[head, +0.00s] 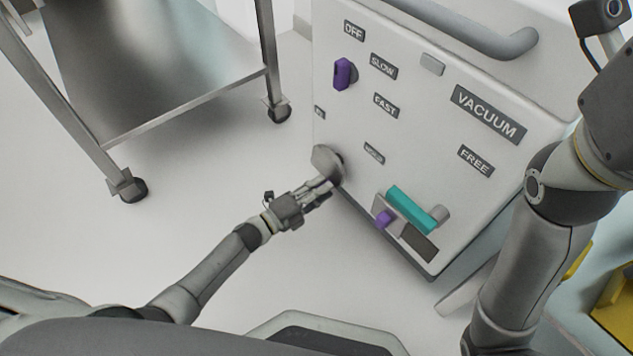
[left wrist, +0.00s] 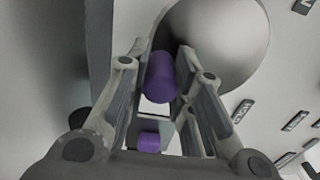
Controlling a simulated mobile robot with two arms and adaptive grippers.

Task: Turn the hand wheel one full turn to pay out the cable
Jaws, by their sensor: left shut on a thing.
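The hand wheel (head: 326,161) is a smooth grey metal disc low on the left side of the white machine's front. It fills the upper middle of the left wrist view (left wrist: 225,45). A purple knob (left wrist: 161,78) stands out from the wheel. My left gripper (head: 328,184) is at the wheel, its fingers shut on the purple knob, one on each side (left wrist: 160,62). In the head view the fingers hide the knob. My right arm comes down at the right, but its gripper is out of view. No cable is seen.
The machine's front (head: 400,140) carries a purple switch (head: 343,74), a teal handle (head: 411,209), a small purple knob (head: 384,218) and labels including VACUUM (head: 488,114). A steel cart (head: 180,107) stands at the left. Open floor (head: 190,210) lies between cart and machine.

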